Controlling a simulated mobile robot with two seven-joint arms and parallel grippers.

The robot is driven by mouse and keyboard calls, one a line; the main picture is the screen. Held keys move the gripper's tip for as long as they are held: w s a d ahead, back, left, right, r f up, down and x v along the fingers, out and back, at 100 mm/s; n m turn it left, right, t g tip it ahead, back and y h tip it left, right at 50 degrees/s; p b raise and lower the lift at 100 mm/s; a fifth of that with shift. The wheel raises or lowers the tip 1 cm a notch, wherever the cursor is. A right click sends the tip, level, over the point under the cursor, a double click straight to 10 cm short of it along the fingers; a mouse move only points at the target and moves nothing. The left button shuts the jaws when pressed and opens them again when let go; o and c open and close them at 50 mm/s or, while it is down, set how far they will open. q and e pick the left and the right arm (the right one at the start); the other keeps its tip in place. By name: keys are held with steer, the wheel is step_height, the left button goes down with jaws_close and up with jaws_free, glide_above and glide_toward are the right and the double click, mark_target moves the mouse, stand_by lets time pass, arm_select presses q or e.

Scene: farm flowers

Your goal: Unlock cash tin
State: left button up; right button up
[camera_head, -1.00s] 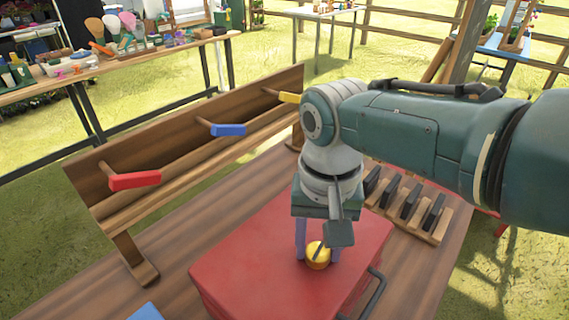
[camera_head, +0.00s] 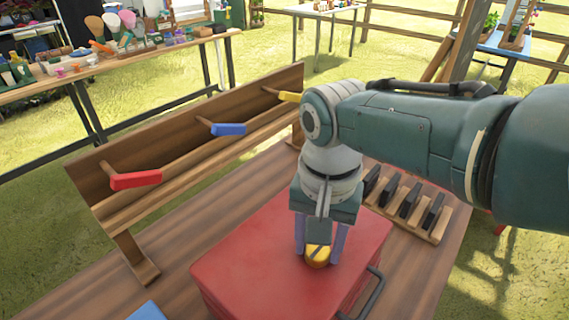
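The cash tin (camera_head: 245,262) is a red box with a dark side handle (camera_head: 372,295), standing on the wooden table. A round yellow knob (camera_head: 318,262) with a dark slot or bar across it sits on the lid. My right gripper (camera_head: 319,254) points straight down, with one purple-grey finger on each side of the knob. The fingers look close to its sides; whether they press on it is not clear. The gripper's body hides part of the lid. My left gripper is not in view.
A wooden rack behind the tin carries a red key-like tag (camera_head: 136,180), a blue one (camera_head: 228,129) and a yellow one (camera_head: 289,96). A wooden block with dark slats (camera_head: 408,205) stands right of the tin. A blue item (camera_head: 146,311) lies at the front edge.

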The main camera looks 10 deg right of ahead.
mark_target(318, 250)
steer(key=o, duration=0.4)
step_height(318, 250, up, 10)
steer(key=p, duration=0.5)
steer(key=shift+p, duration=0.35)
